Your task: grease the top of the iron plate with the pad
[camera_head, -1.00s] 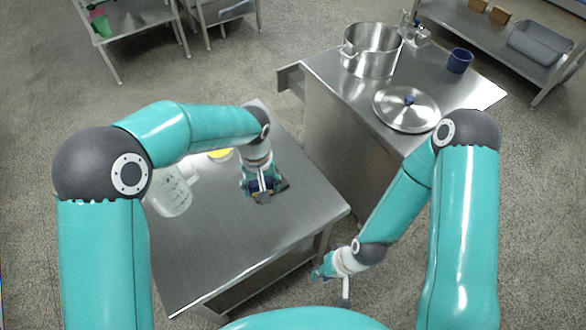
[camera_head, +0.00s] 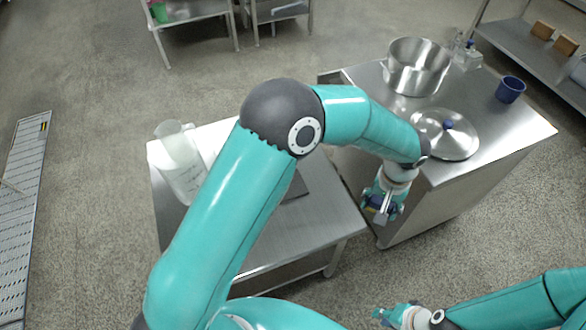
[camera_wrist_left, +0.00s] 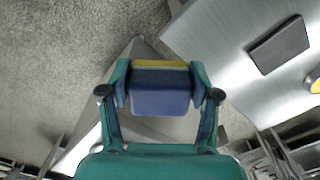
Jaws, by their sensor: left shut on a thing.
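My left gripper (camera_head: 382,208) is shut on the pad, a blue block with a yellow layer (camera_wrist_left: 160,90) seen between the fingers in the left wrist view. It hangs in the air past the right edge of the left table, in front of the steel cabinet. The iron plate (camera_head: 297,187), a dark flat square, lies on the left table, partly hidden by my left arm; it shows whole in the wrist view (camera_wrist_left: 280,45). My right gripper (camera_head: 384,313) is low at the bottom, apart from the tables; its finger opening is too small to judge.
A clear jug (camera_head: 181,165) stands on the left table (camera_head: 285,235). The cabinet (camera_head: 500,135) carries a steel pot (camera_head: 415,68), a lid (camera_head: 455,142) and a blue cup (camera_head: 510,89).

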